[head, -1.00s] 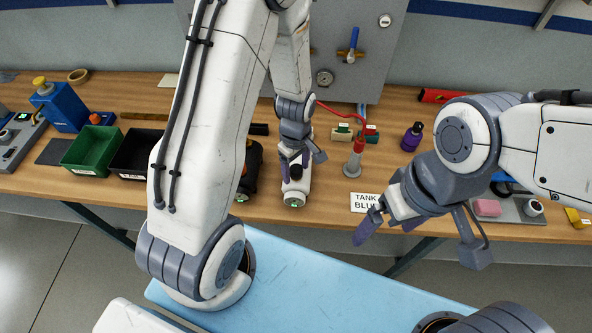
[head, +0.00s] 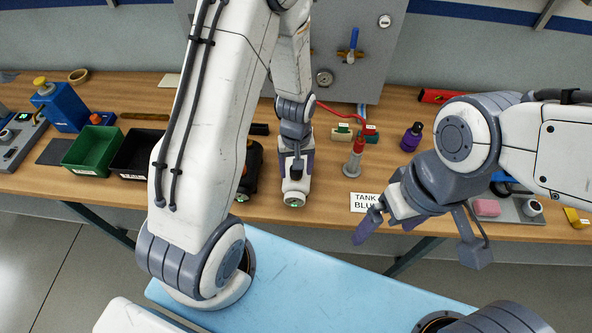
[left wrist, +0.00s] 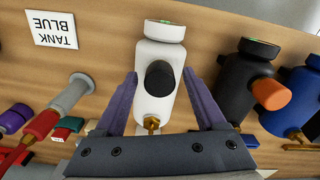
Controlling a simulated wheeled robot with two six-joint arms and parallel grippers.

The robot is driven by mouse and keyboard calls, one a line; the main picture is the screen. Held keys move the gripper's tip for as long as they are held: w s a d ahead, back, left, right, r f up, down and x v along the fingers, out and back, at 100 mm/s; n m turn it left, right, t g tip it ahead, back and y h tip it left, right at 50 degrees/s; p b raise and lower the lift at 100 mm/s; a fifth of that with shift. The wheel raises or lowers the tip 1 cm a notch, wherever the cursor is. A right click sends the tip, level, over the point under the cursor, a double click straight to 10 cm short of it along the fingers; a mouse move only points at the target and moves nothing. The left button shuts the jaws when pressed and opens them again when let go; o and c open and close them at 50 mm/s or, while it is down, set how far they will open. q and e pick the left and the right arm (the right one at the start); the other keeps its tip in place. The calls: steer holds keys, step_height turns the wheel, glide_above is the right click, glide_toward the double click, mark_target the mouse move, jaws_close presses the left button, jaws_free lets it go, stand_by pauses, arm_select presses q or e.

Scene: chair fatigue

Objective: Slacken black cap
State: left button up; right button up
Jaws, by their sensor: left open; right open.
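The black cap (left wrist: 160,75) sits on the side of a white tank (left wrist: 160,105) that lies on the wooden bench. In the head view the black cap (head: 296,171) and the white tank (head: 295,188) are below my left gripper (head: 296,165). In the left wrist view, the purple fingers of my left gripper (left wrist: 158,88) are open, one on each side of the tank's body and the cap, with gaps between them and the cap. My right gripper (head: 384,234) is open and empty in front of the bench's edge, near the "TANK BLUE" label.
Left of the white tank lies a black tank (left wrist: 237,85) with an orange cap (left wrist: 271,94), with a blue tank (left wrist: 290,115) beyond. A grey and red nozzle (head: 354,160) stands to the right. The label (head: 365,202) lies near the bench's front edge, with clear wood around it.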

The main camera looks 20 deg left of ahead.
arm_select(q)
steer(key=shift+m, duration=0.4)
steer(key=m, duration=0.4)
steer(key=c, duration=0.7)
steer(key=shift+n, duration=0.7)
steer(key=shift+n, duration=0.7)
